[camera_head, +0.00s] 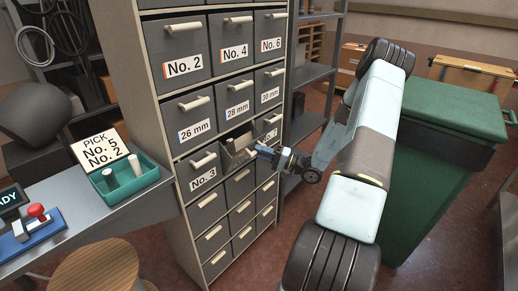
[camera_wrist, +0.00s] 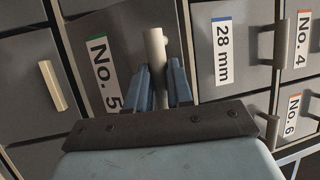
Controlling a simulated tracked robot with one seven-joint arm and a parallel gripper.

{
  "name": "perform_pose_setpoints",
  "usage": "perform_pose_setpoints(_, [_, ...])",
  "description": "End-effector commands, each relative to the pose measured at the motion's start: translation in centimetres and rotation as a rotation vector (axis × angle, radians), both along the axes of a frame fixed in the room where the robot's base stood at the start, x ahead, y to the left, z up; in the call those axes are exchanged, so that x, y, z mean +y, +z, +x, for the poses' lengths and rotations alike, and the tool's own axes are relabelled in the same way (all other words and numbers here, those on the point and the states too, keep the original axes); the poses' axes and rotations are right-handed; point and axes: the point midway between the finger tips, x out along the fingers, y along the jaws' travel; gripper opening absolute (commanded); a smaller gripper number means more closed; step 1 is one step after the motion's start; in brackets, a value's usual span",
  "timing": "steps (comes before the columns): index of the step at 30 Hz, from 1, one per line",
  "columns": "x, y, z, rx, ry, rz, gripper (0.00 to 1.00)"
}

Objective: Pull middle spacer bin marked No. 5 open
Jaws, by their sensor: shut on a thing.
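The No. 5 bin (camera_wrist: 118,40) fills the middle of the wrist view, its label turned sideways. Its pale bar handle (camera_wrist: 155,48) stands between the two blue fingers of my gripper (camera_wrist: 161,88), which is shut on it. In the head view my gripper (camera_head: 266,152) is at the middle column of the grey drawer cabinet (camera_head: 159,92). The No. 5 bin (camera_head: 234,155) there sits between the No. 3 bin (camera_head: 200,172) and the right column, appears partly out, and shows some of its inside. Its label is hidden in that view.
The 28 mm drawer (camera_head: 236,97) is directly above. A green wheeled bin (camera_head: 433,150) stands right of my arm. A stool (camera_head: 100,268) is below.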

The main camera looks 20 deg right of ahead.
Motion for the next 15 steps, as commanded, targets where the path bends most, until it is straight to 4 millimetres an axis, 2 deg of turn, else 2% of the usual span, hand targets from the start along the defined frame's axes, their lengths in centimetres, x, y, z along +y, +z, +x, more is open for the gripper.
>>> perform_pose_setpoints(6, [-0.2, -1.0, -0.6, 0.007, 0.002, -0.002, 0.0])
perform_pose_setpoints(15, [-0.4, -1.5, -0.9, 0.008, 0.001, -0.003, 0.0])
